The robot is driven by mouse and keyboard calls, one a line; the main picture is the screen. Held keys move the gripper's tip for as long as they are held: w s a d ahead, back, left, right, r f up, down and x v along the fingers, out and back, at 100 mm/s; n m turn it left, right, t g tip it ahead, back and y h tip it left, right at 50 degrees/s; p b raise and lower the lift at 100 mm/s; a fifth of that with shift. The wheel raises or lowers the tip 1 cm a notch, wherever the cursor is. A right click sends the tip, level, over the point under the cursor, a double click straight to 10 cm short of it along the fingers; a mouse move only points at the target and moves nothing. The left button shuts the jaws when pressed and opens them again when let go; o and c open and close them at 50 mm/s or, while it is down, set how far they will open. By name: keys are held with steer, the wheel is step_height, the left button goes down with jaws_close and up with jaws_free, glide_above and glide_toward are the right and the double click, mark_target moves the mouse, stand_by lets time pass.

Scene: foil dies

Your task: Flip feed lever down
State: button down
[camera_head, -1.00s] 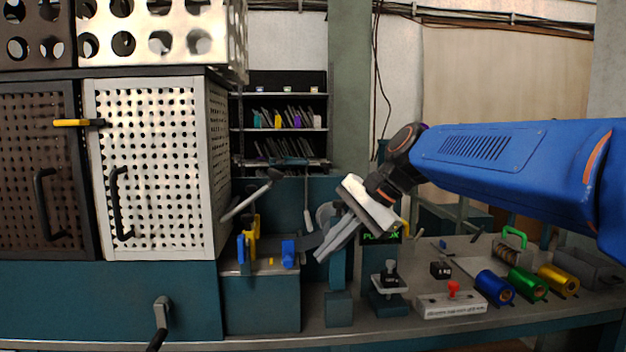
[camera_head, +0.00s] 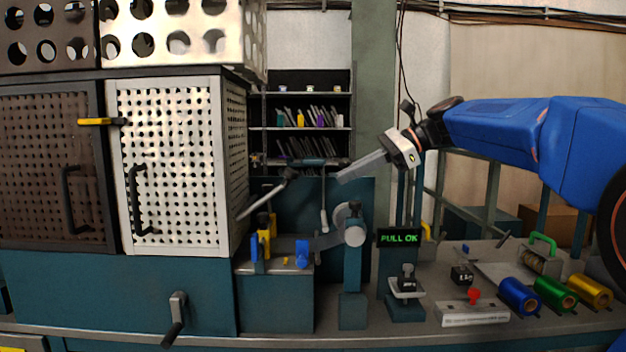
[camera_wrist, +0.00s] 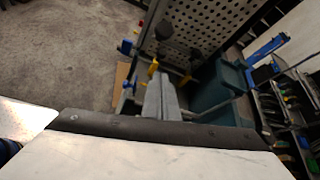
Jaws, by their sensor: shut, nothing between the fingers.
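A grey lever (camera_head: 264,196) with a dark knob slopes up to the right beside the perforated cabinet, above the teal press stand (camera_head: 275,300). A thin upright rod (camera_head: 323,205) with a pale lower end stands just right of it. No label shows which one is the feed lever. My gripper (camera_head: 340,179) is shut and empty, its long grey fingers pointing left and slightly down. The tips are right of the rod and the knob in the picture; no contact shows. In the wrist view my fingers (camera_wrist: 160,84) lie together, pointing at yellow parts (camera_wrist: 153,68).
The perforated cabinet (camera_head: 180,165) stands left, with a crank (camera_head: 176,315) below it. A lit "PULL OK" display (camera_head: 399,238) is below my wrist. Blue, green and yellow foil rolls (camera_head: 553,293) and a red-knobbed block (camera_head: 473,308) lie on the bench at right.

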steer(key=a+f, duration=0.1)
steer(key=a, duration=0.8)
steer(key=shift+a, duration=0.2)
stand_by(0.3)
steer(key=a+r+h, duration=0.2)
steer(key=a+r, duration=0.1)
steer(key=a+r+h, duration=0.2)
steer(key=a+r, duration=0.1)
steer(key=shift+w, duration=0.2)
steer(key=shift+a+r, duration=0.1)
steer(key=shift+r, duration=0.35)
stand_by(0.3)
